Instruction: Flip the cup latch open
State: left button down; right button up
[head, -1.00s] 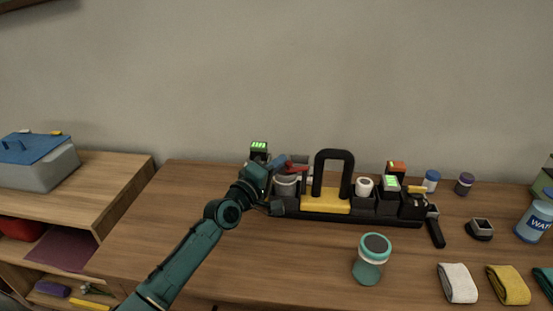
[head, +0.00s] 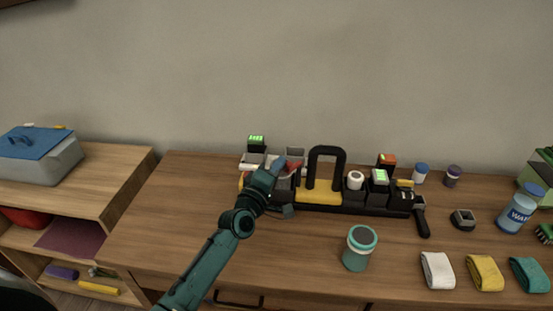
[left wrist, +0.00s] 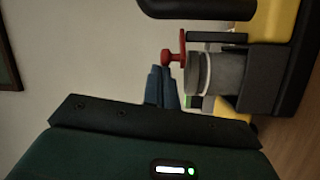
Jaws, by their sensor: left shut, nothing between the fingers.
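The cup (left wrist: 222,72) is a grey cylinder with a pale collar in the left wrist view. A red T-shaped latch (left wrist: 180,50) stands at its collar end. In the head view the red latch (head: 296,166) shows just right of my fingers, and the gripper hides most of the cup. My left gripper (head: 280,162) is shut and empty, with blue fingers. In the wrist view its fingertips (left wrist: 163,70) lie close beside the latch; I cannot tell whether they touch it. My right gripper is not in view.
The cup sits at the left end of a black caddy with a tall handle (head: 313,168) and yellow middle (head: 318,196). A teal-lidded jar (head: 357,256) stands in front. Rolled cloths (head: 437,271) and bottles (head: 519,210) are at right. The tabletop's left part is clear.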

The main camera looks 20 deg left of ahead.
pick_arm(q)
jog(key=shift+s+d+n+y+p, duration=0.25)
jog(key=shift+d+n+y+p, duration=0.1)
jog(key=shift+d+y+p, duration=0.2)
jog(key=shift+s+d+n+y+p, duration=0.25)
jog(key=shift+d+n+y+p, duration=0.15)
jog(key=shift+y, duration=0.25)
jog(key=shift+d, duration=0.3)
jog(key=shift+s+a, duration=0.15)
jog(key=shift+s, duration=0.05)
jog(key=s+a+f, duration=0.1)
jog(key=s, duration=1.1)
jog(key=shift+s+b, duration=0.3)
jog(key=shift+s, duration=0.1)
jog(key=s+f+m+g+h, duration=0.1)
jog(key=s+f+m+g, duration=0.3)
jog(key=s+f+m, duration=0.2)
jog(key=s+d+f+m+g+p, duration=0.1)
jog(key=s+f+m+g, duration=0.3)
jog(key=s+m, duration=0.7)
notch_tip(320, 180, down, 3)
jog(key=shift+s+d+r+h, duration=0.2)
jog(key=shift+s+d+h, duration=0.05)
jog(key=shift+s+h, duration=0.2)
